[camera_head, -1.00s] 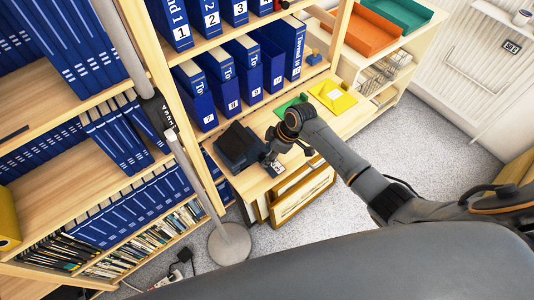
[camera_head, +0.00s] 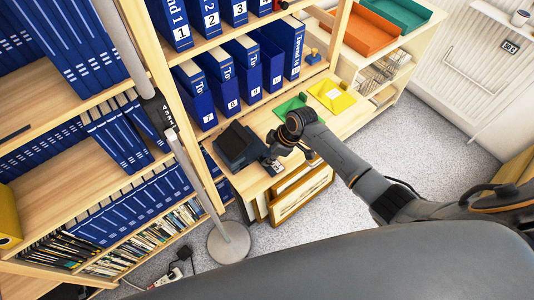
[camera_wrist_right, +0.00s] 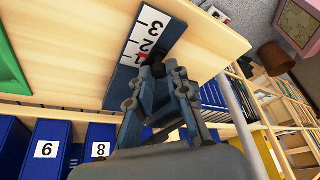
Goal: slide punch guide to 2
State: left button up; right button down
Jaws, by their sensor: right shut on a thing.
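The dark hole punch (camera_head: 238,146) sits on the wooden counter at the left of my right arm in the head view. In the right wrist view its white scale strip (camera_wrist_right: 145,33) shows the numbers 3 and 2, on a dark blue base. A small red mark (camera_wrist_right: 141,58) lies just below the 2, close to my fingers. My right gripper (camera_wrist_right: 158,71) is shut on the punch guide at the near end of the visible strip; its fingers hide most of the guide. The right gripper (camera_head: 275,164) also shows at the punch's right edge in the head view. My left gripper is out of view.
Numbered blue binders (camera_head: 220,85) fill the shelves behind the punch. A green sheet (camera_head: 290,107) and a yellow envelope (camera_head: 331,95) lie right of it. Framed prints (camera_head: 302,190) lean below the counter. A grey pole (camera_head: 190,165) stands in front on the left.

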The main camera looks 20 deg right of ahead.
jog(key=shift+s+d, duration=0.2)
jog(key=shift+s, duration=0.45)
jog(key=shift+s+d+r, duration=0.1)
jog(key=shift+s, duration=0.05)
jog(key=c, duration=1.6)
grip_release()
jog(key=o, duration=0.3)
jog(key=shift+w, duration=0.25)
jog(key=shift+s, duration=0.1)
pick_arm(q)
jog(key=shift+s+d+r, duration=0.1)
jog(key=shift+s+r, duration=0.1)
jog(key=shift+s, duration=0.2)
pick_arm(e)
jog(key=v, duration=1.1)
jog(key=shift+d+r, duration=0.15)
jog(key=shift+r, duration=0.2)
